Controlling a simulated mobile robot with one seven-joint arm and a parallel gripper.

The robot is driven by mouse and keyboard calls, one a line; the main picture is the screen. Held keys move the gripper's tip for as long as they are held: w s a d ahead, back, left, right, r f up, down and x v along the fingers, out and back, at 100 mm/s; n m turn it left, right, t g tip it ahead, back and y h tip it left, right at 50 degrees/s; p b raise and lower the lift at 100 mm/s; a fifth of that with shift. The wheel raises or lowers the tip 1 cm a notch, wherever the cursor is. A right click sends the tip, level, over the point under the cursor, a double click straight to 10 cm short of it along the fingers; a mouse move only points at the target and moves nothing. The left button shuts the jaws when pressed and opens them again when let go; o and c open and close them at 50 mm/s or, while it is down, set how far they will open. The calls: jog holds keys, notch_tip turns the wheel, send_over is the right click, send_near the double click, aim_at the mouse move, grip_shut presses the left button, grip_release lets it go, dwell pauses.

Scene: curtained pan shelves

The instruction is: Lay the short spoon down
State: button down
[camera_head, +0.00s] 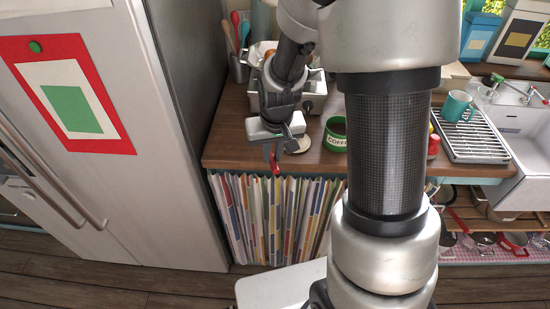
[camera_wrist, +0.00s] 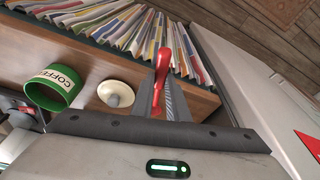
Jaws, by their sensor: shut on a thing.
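A short red spoon (camera_wrist: 161,68) is between the fingers of my gripper (camera_wrist: 163,95) in the wrist view. My gripper is shut on it. In the head view my gripper (camera_head: 273,152) hangs near the front edge of the wooden counter (camera_head: 230,142), and the red spoon (camera_head: 275,166) shows small below the fingers. In the wrist view the spoon is seen against the striped curtain and the counter edge. I cannot tell its exact height over the counter.
A green coffee tin (camera_head: 335,136) and a round pale lidlike thing (camera_head: 298,145) stand right of my gripper. A utensil pot (camera_head: 240,68) and a white tray (camera_head: 313,92) are behind. The fridge (camera_head: 170,110) is at left. The counter's left front is clear. The striped curtain (camera_head: 270,215) hangs below.

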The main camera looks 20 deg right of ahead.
jog(key=w+a+m+h+b, duration=0.1)
jog(key=w+a+m+b, duration=0.2)
jog(key=w, duration=1.1)
jog(key=shift+a+r+m+b, duration=0.25)
jog(key=shift+a+m+b, duration=0.15)
jog(key=shift+a+b, duration=0.65)
jog(key=shift+b, duration=0.3)
jog(key=shift+f+b, duration=2.5)
jog(key=shift+f, duration=0.85)
jog(key=shift+s+f+t+b, duration=0.2)
jog(key=shift+f+t+b, duration=0.3)
jog(key=shift+b, duration=1.35)
jog(key=shift+r, duration=0.1)
jog(key=c, duration=2)
grip_release()
jog(key=shift+c, duration=0.2)
